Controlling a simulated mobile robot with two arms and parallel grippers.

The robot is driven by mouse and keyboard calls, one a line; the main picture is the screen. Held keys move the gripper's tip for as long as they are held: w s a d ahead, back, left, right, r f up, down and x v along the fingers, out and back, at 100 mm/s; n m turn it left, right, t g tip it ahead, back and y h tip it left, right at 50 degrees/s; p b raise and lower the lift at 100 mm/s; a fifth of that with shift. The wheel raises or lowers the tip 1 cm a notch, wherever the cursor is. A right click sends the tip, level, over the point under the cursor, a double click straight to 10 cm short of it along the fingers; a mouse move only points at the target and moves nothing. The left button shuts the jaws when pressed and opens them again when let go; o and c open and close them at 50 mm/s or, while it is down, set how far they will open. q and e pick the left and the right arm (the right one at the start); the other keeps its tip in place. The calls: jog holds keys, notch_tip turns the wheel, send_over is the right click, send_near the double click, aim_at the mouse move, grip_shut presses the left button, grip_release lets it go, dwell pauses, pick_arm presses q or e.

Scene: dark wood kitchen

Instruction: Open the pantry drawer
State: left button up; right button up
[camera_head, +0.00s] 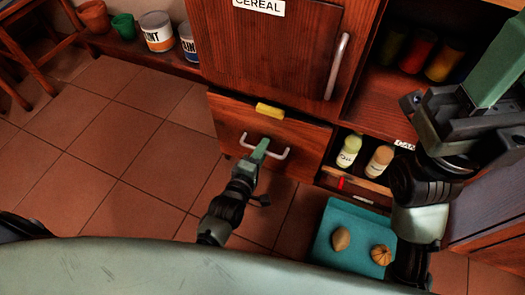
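The drawer (231,118) has a dark wood front and sits under the door labelled CEREAL. Its pale bar handle (282,155) runs across the front. I cannot tell whether the drawer stands slightly out or is fully closed. My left gripper (261,148) is at the middle of the handle, its green finger overlapping the bar. The fingers show nearly edge-on, so their gap and grip are hidden. My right gripper (497,68) is raised at the right, in front of the open shelves and away from the drawer. Its fingertips run to the frame's edge.
The CEREAL door (275,45) has a vertical handle (337,66). Jars (349,150) stand on the lower right shelf. Cans (156,31) and pots stand at the upper left. Tiled floor (120,150) is clear at left.

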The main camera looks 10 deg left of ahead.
pick_arm(q)
grip_shut()
dwell(1.4)
